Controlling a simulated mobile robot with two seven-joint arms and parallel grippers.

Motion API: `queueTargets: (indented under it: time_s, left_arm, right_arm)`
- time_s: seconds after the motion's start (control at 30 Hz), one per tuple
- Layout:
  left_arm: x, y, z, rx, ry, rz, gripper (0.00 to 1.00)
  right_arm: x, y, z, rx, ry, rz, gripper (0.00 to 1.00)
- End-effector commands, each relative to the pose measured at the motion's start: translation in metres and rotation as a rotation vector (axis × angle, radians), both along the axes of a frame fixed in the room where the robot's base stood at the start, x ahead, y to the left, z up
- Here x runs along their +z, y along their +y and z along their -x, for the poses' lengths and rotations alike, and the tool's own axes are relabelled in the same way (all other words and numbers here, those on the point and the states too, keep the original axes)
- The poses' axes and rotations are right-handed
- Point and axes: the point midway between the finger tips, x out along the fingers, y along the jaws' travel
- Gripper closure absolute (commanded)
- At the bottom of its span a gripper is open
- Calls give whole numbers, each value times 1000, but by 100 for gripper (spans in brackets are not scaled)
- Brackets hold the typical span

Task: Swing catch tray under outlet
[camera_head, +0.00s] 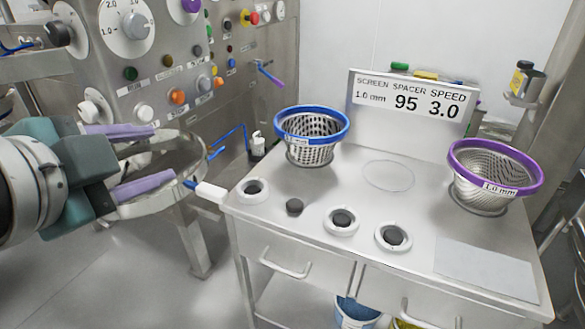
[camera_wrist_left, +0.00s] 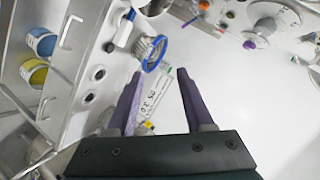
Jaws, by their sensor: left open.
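The catch tray (camera_head: 190,150) looks like a shallow round metal dish at the left in the head view, beside the machine. A blue-and-white handle (camera_head: 210,191) sticks out from it towards the cart's left edge. My left gripper (camera_head: 162,155) is open, its two purple fingers overlapping the tray in the picture; nothing shows between them. I cannot tell whether they touch it. In the left wrist view the fingers (camera_wrist_left: 160,73) are also apart and empty, and the white handle (camera_wrist_left: 124,30) shows beyond them. I cannot make out the outlet. My right gripper is not in view.
A steel cart (camera_head: 330,190) stands to the right, bearing a blue-rimmed basket (camera_head: 312,123), a purple-rimmed basket (camera_head: 495,170) and a sign (camera_head: 408,102). The machine panel (camera_head: 165,60) with knobs stands behind the tray. Open floor (camera_head: 135,265) lies in front.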

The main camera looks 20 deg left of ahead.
Motion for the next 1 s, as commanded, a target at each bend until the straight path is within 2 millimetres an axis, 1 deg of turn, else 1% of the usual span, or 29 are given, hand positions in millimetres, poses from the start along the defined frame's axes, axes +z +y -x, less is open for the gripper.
queueTargets:
  time_s: [0.03, 0.07, 0.1, 0.17, 0.2, 0.3, 0.4, 0.5, 0.6, 0.77, 0.87, 1.0]
  left_arm:
    - [-43, 3, -6, -22, -37, -51, 48]
    - [-52, 5, -10, -36, -60, -83, 48]
    - [-64, 7, -14, -53, -89, -128, 48]
    - [-82, 9, -20, -80, -132, -192, 48]
    - [-93, 10, -24, -97, -161, -237, 48]
    - [-117, 12, -32, -134, -227, -341, 48]
    - [-135, 12, -37, -164, -280, -429, 48]
    - [-145, 12, -40, -184, -319, -495, 48]
    - [-148, 12, -42, -196, -341, -536, 48]
    - [-146, 13, -50, -202, -356, -556, 48]
    - [-145, 14, -62, -202, -356, -556, 48]
    - [-145, 16, -87, -202, -357, -554, 48]
  right_arm:
    - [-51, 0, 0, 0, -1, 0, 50]
    - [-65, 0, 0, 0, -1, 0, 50]
    - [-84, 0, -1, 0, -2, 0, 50]
    - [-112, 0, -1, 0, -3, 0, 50]
    - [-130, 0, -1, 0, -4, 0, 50]
    - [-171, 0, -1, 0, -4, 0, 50]
    - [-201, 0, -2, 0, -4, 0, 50]
    - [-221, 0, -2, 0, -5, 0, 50]
    - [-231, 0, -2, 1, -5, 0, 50]
    - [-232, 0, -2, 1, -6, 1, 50]
    - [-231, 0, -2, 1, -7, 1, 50]
    - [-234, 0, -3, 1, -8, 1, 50]
